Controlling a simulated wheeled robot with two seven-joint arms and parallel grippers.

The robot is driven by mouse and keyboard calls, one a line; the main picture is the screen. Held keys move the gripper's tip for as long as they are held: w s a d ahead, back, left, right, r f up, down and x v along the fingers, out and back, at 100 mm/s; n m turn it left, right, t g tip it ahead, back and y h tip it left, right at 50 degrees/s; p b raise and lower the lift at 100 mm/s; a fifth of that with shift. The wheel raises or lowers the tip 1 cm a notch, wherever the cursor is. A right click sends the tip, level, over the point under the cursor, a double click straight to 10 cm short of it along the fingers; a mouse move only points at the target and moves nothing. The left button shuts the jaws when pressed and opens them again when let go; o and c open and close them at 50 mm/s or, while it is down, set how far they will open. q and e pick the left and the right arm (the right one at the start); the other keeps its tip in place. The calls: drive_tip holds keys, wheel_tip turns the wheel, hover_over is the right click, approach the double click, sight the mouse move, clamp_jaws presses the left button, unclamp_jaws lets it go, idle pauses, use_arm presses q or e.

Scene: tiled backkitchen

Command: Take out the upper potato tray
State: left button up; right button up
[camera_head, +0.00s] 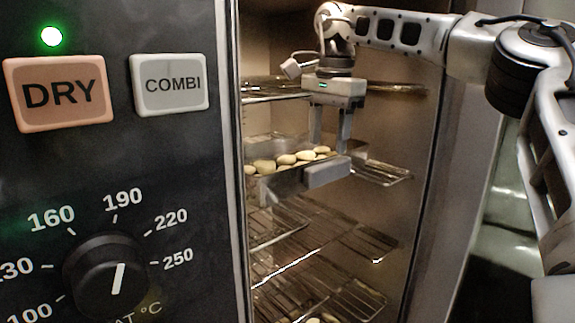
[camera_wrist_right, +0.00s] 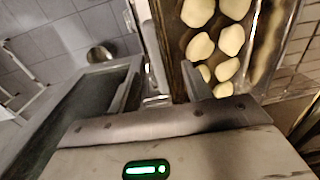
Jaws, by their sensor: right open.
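The upper potato tray (camera_head: 290,182) sits on a rack level inside the oven cabinet, with several pale potatoes (camera_head: 287,159) in it. My right gripper (camera_head: 330,150) reaches down from above at the tray's front right end. In the right wrist view, the tray (camera_wrist_right: 170,45) with its potatoes (camera_wrist_right: 201,46) lies at the upper right. My right gripper (camera_wrist_right: 160,88) is open there, with the tray's edge appearing between its fingers; contact cannot be told. My left gripper is out of view.
Wire racks (camera_head: 315,245) fill the levels below, and a few potatoes (camera_head: 325,318) show at the bottom. Another rack (camera_head: 275,90) is above the tray. The control panel with its dial (camera_head: 104,278) stands close at left. The cabinet's right wall (camera_head: 405,150) is beside my arm.

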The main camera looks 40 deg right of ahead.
sight(327, 162)
drive_tip(key=shift+d+f+p, duration=0.15)
drive_tip(key=shift+f+p, duration=0.2)
drive_tip(key=shift+f, duration=2.45)
clamp_jaws()
drive_tip(key=shift+w+r, duration=0.1)
drive_tip(key=shift+w, duration=0.05)
